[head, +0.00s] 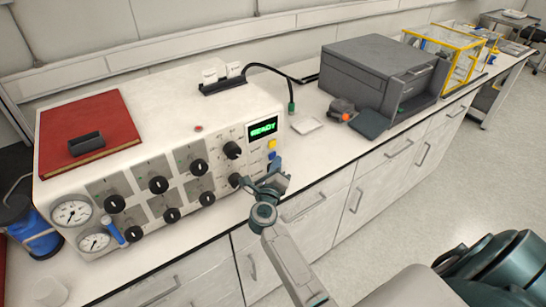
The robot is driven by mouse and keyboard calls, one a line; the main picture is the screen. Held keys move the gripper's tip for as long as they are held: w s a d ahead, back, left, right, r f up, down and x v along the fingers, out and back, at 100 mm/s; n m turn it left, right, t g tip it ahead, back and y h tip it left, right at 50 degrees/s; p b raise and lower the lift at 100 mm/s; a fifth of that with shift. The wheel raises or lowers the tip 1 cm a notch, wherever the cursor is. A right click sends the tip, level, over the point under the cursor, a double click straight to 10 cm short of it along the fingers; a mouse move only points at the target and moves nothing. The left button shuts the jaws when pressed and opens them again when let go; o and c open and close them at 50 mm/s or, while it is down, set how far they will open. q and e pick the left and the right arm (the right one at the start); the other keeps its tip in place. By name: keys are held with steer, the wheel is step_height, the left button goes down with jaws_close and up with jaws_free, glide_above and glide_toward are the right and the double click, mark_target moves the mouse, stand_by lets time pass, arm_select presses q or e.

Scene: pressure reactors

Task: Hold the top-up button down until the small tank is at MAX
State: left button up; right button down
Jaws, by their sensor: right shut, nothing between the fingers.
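A white control unit (222,120) stands on the bench, with a green READY display (263,128) at its right end. Below the display are a yellow button (272,143) and a blue button (271,155); I cannot read which is the top-up button. My right gripper (275,178) is shut and empty, just in front of the panel's lower right corner, below the blue button. I cannot tell whether it touches the panel. A blue vessel (40,240) stands at the left edge; I cannot tell whether it is the small tank, and no MAX mark is readable. My left gripper is not in view.
The panel has several black knobs (158,185) and two round gauges (72,213). A red book (85,125) with a dark block (86,144) lies on top. A grey machine (375,75) stands further right.

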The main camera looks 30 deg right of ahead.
steer(key=shift+w, duration=0.45)
stand_by(0.6)
steer(key=shift+s, duration=0.15)
stand_by(0.9)
steer(key=shift+s+p, duration=0.3)
steer(key=shift+s, duration=0.45)
steer(key=shift+s+d+p, duration=0.1)
steer(key=shift+s+p, duration=0.2)
steer(key=shift+s, duration=0.2)
steer(key=shift+s+d+p, duration=0.15)
steer(key=shift+s+p, duration=0.3)
steer(key=shift+s, duration=1.5)
